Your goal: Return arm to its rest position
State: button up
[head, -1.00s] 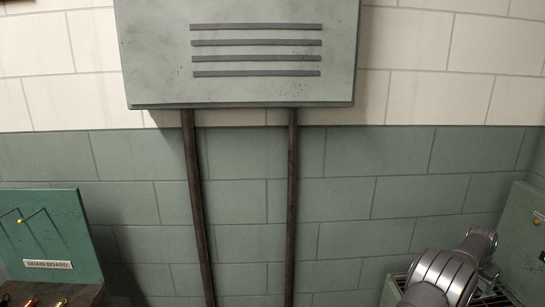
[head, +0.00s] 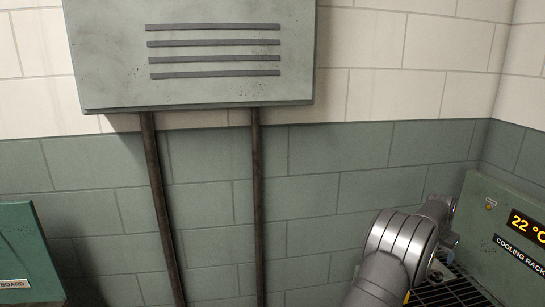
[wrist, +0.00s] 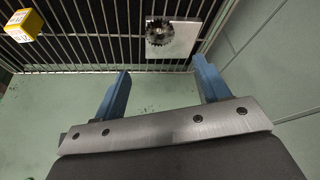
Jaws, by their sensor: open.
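My gripper (wrist: 160,88) shows in the wrist view with its two blue fingers wide apart and nothing between them. Beyond the fingertips is the dark wire grid of the cooling rack (wrist: 95,45).
On the rack lie a dark toothed wheel on a pale plate (wrist: 180,38) and a yellow box (wrist: 18,25). A green panel (head: 500,225) reads "22 °C" and "COOLING RACK". A vented wall cabinet (head: 200,60) has two pipes below it. A green board (head: 25,250) stands left.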

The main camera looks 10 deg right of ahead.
aim_at(434, 275)
jog(key=x, duration=1.2)
jog(key=shift+a, duration=0.1)
jog(key=shift+r, duration=0.25)
notch_tip(434, 275, up, 3)
jog(key=shift+r, duration=0.25)
jog(key=s+r, duration=0.7)
jog(key=s, duration=0.5)
jog(key=s+a+f+n, duration=0.1)
jog(key=s+a+f, duration=0.2)
jog(key=s+a, duration=0.6)
jog(key=shift+w+d+f, duration=0.4)
jog(key=shift+w+f, duration=0.3)
jog(key=shift+w, duration=0.35)
jog(key=shift+w+d+f, duration=0.35)
jog(key=shift+w+f, duration=0.35)
jog(key=shift+w, duration=0.3)
jog(key=shift+w+d+f, duration=0.4)
jog(key=shift+w+f, duration=0.25)
jog(key=shift+w, duration=0.4)
jog(key=shift+c, duration=0.2)
